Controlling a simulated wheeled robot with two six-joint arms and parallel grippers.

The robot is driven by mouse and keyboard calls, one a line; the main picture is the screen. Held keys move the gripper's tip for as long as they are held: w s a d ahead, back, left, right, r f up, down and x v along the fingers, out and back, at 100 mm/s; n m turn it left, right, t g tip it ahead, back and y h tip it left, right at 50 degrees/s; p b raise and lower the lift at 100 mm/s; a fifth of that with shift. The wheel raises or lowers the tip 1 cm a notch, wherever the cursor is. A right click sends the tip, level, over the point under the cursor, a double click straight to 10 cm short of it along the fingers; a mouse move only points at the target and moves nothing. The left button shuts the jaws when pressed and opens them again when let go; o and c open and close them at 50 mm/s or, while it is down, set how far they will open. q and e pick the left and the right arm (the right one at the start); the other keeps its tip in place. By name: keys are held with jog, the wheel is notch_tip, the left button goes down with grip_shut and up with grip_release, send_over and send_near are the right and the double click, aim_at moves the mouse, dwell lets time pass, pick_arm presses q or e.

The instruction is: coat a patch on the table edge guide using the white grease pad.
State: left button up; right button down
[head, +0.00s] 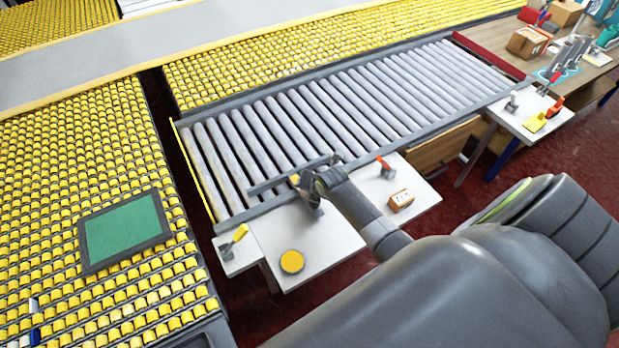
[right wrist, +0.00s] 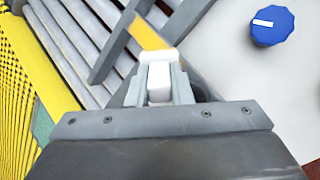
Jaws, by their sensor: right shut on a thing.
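My right gripper (head: 310,188) reaches over the near edge of the roller table. In the right wrist view (right wrist: 160,85) its fingers are shut on the white grease pad (right wrist: 158,60), which shows as a small white block at their tips. A grey bar that looks like the table edge guide (head: 270,184) lies along the rollers' near side; it also shows in the right wrist view (right wrist: 110,52). A yellow patch (right wrist: 148,35) lies just beyond the pad's tip. I cannot tell whether pad and patch touch. My left gripper is not in view.
A blue knob (right wrist: 272,25) shows right of the gripper. A green panel (head: 125,232) lies on the yellow rollers at left.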

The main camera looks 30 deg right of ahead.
jog(key=shift+s+f, duration=0.1)
jog(key=shift+f, duration=0.3)
jog(key=shift+w+r+b, duration=0.1)
jog(key=shift+w+b, duration=0.35)
jog(key=shift+w, duration=0.1)
jog(key=w+b, duration=0.1)
jog(key=w, duration=0.2)
jog(key=shift+w+d, duration=0.15)
jog(key=shift+w, duration=0.3)
jog(key=shift+w+r+b, duration=0.1)
jog(key=shift+w+b, duration=0.45)
jog(key=shift+b, duration=0.15)
jog(key=shift+w+d+b, duration=0.1)
jog(key=shift+w+b, duration=0.6)
jog(key=shift+w, duration=0.55)
jog(key=shift+s+r, duration=0.1)
jog(key=shift+r, duration=0.05)
